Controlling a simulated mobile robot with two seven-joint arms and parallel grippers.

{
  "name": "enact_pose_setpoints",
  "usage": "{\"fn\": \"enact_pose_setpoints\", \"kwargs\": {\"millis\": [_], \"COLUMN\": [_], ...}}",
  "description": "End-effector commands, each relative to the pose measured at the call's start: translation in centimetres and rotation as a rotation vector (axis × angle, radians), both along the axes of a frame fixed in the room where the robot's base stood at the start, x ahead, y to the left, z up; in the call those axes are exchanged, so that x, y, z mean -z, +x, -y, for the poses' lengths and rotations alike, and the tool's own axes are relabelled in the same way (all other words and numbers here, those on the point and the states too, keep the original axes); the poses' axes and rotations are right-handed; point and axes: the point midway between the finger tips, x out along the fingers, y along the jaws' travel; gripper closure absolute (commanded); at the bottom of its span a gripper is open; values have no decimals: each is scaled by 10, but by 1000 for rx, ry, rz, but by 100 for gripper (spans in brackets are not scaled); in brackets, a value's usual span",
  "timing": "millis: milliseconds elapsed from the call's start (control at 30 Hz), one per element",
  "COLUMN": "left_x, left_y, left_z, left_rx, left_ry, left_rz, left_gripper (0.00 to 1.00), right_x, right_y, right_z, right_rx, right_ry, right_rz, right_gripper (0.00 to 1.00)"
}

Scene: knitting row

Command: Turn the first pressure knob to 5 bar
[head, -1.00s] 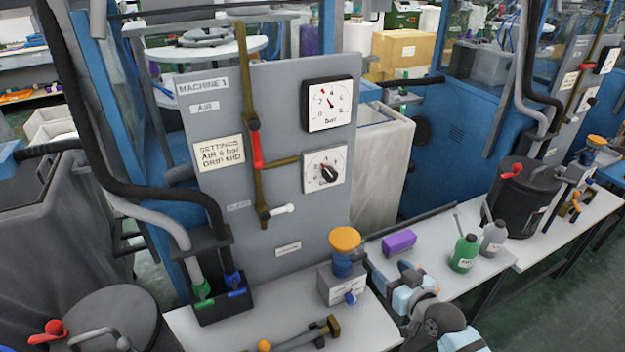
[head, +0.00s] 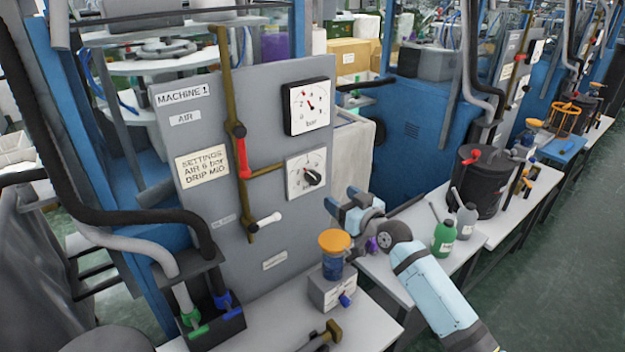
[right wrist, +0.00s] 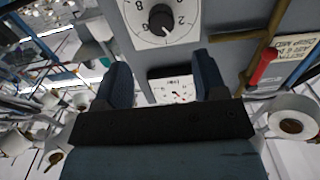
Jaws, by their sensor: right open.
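The pressure knob (head: 313,178) is black, on a white numbered dial plate (head: 294,186) on the grey MACHINE 1 panel. Its exact setting is too small to read. The bar gauge (head: 306,107) is above it, its red needle pointing up and left, around 2 to 4. My right gripper (head: 342,198) is open and empty, apart from the panel, to the right of and slightly below the knob. In the right wrist view, upside down, the knob (right wrist: 161,20) is beyond the open fingers (right wrist: 163,68), and the gauge (right wrist: 170,90) shows between them. My left gripper is out of view.
A brass pipe with a red lever (head: 243,158) stands left of the knob. An oiler with an orange cap (head: 334,241) stands below on the white table (head: 375,328). Green and grey bottles (head: 444,238) and a black bin (head: 477,183) are farther right.

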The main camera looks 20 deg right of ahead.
Motion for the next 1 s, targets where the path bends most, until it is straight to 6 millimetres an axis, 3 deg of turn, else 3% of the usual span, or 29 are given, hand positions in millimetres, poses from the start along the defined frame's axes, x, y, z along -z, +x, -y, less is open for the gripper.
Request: {"fn": "enact_pose_setpoints", "kwargs": {"millis": [300, 500, 700, 967, 1000], "left_x": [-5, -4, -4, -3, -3], "left_y": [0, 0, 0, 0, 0], "left_z": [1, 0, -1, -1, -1], "left_rx": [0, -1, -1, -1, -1], "left_ry": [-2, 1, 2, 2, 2], "left_rz": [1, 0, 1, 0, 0], "left_gripper": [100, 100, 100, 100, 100], "right_x": [-2, 0, 0, 0, 0], "right_y": [65, 93, 105, 106, 106], "right_z": [-24, -35, -38, -39, -39], "right_rx": [0, -1, 0, 0, 0], "right_ry": [1, 2, 1, 1, 1], "right_rz": [1, -1, -1, -1, -1], "right_gripper": [35, 35, 35, 35, 42]}}
